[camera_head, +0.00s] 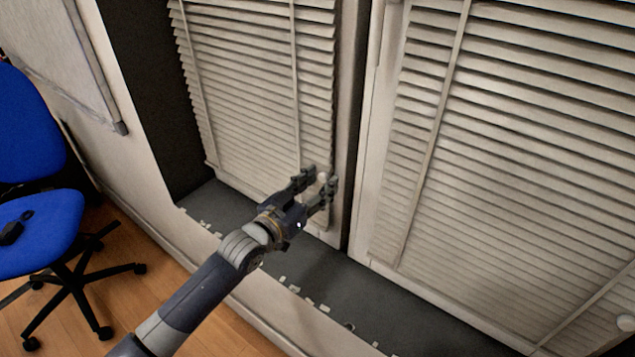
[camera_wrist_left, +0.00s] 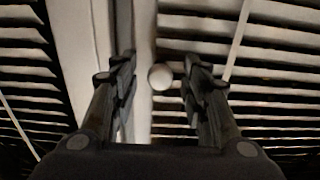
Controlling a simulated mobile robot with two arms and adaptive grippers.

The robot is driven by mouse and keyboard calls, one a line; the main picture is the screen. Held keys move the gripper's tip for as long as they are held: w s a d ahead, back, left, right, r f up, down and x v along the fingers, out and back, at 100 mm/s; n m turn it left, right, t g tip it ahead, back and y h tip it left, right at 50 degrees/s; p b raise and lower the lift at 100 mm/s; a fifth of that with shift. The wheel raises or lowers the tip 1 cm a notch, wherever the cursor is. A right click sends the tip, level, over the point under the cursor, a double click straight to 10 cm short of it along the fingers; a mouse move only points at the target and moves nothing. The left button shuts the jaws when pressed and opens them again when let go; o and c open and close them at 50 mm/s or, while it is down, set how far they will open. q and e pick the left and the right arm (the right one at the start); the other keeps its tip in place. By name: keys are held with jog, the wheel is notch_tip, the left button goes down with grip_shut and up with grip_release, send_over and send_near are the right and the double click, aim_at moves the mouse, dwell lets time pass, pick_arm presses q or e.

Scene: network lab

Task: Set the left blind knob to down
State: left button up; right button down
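The left blind knob (camera_head: 323,177) is a small pale ball in front of the left blind (camera_head: 255,90), near its lower right corner. In the left wrist view the knob (camera_wrist_left: 160,77) shows between the fingertips. My left gripper (camera_head: 320,183) is open, with one finger on each side of the knob. In the left wrist view the knob is nearer the right finger of the gripper (camera_wrist_left: 158,75); whether they touch cannot be told. My right gripper is not in view.
The right blind (camera_head: 500,150) has its own pale knob (camera_head: 626,322) at the lower right edge. A dark sill (camera_head: 390,300) runs below the blinds. A blue office chair (camera_head: 40,235) stands at the left on the wooden floor.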

pick_arm(q)
jog(key=shift+r, duration=0.1)
jog(key=v, duration=1.2)
